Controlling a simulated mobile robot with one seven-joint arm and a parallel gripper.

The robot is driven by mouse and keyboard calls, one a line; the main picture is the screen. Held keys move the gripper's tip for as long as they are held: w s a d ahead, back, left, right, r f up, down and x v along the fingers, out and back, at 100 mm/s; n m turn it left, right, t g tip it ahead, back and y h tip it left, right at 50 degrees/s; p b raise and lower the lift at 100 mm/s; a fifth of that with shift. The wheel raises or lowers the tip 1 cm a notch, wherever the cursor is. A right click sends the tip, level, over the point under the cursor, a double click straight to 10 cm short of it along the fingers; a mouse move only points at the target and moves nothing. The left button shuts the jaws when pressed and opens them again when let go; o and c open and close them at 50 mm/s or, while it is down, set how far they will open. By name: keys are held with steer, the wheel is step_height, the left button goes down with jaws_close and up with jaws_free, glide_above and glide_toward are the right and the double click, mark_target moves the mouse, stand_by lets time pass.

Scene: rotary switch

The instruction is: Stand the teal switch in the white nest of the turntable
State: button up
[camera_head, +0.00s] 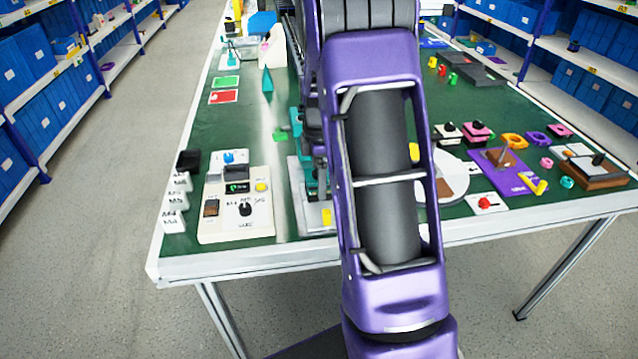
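A round white disc (462,168), which looks like the turntable, lies on the green table right of my purple arm. Its left part is hidden behind the arm, and a brown patch shows on it. I cannot make out the white nest. No teal switch can be told for certain. A teal upright part (309,181) shows just left of my arm, partly covered, and I cannot tell what it belongs to. My arm reaches forward over the table and blocks the middle of the view. My gripper is hidden, so its hold cannot be seen.
A cream control panel (250,222) with knobs stands at the table's front left. A purple plate (496,180) with a lever, a red-button box (486,203) and several small colored parts crowd the right. A teal cone (267,82) stands farther back.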

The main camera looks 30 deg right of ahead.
steer(key=c, duration=0.8)
steer(key=shift+o, duration=0.2)
steer(key=shift+r, duration=0.1)
steer(key=shift+r+p, duration=2.2)
steer(key=shift+r, duration=0.7)
